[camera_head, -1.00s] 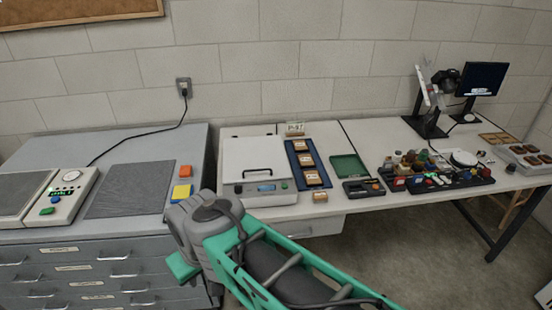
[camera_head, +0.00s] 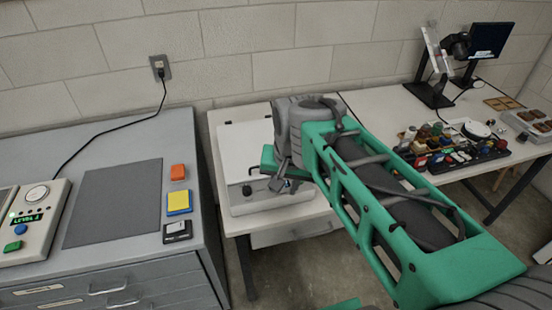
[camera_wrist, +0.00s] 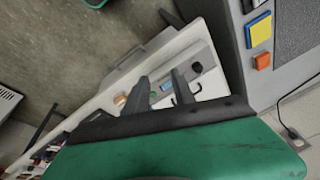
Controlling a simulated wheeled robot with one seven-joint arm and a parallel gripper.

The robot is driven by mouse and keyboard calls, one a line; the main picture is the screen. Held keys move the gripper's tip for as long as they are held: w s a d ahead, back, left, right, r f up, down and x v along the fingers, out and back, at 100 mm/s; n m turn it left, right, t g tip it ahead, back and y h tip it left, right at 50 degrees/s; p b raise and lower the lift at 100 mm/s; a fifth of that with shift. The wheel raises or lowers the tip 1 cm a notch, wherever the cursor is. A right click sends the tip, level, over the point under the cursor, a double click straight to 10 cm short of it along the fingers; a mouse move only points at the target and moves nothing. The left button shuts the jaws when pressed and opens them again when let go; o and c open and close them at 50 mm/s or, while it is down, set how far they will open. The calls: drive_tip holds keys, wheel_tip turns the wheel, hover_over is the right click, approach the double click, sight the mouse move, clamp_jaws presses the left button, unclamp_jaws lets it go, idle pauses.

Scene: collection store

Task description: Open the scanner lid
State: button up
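The scanner is a white box with a flat lid (camera_head: 243,146), which looks shut. It stands at the left end of the white table, and my arm hides its right part. Its front panel (camera_wrist: 196,68) shows in the wrist view with a dark knob and a small display. Part of the black lid handle (camera_wrist: 197,89) shows just right of my fingers. My gripper (camera_head: 283,181) is over the scanner's front right part in the head view. In the wrist view my gripper (camera_wrist: 163,92) has its two grey fingers apart with nothing held between them. I cannot tell whether a finger touches the handle.
A grey drawer cabinet (camera_head: 130,270) stands left of the table, with a dark mat (camera_head: 115,203), a control box (camera_head: 32,222) and orange and yellow blocks on top. A rack of small coloured items (camera_head: 450,150) and a monitor (camera_head: 491,40) stand on the right. My arm crosses the table's middle.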

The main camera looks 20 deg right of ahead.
drive_tip(key=w+f+m+b, duration=0.2)
drive_tip(key=w+f+m, duration=0.1)
drive_tip(key=w+m, duration=0.55)
drive_tip(key=w+f+m+b, duration=0.2)
drive_tip(key=w+m, duration=0.3)
drive_tip(key=w, duration=0.6)
drive_tip(key=shift+g, duration=0.4)
drive_tip(key=f, duration=0.2)
drive_tip(key=w+f, duration=0.1)
drive_tip(key=f, duration=0.3)
drive_tip(key=shift+w+d+f, duration=0.1)
drive_tip(key=shift+w+f, duration=0.3)
drive_tip(key=shift+c, duration=0.4)
clamp_jaws()
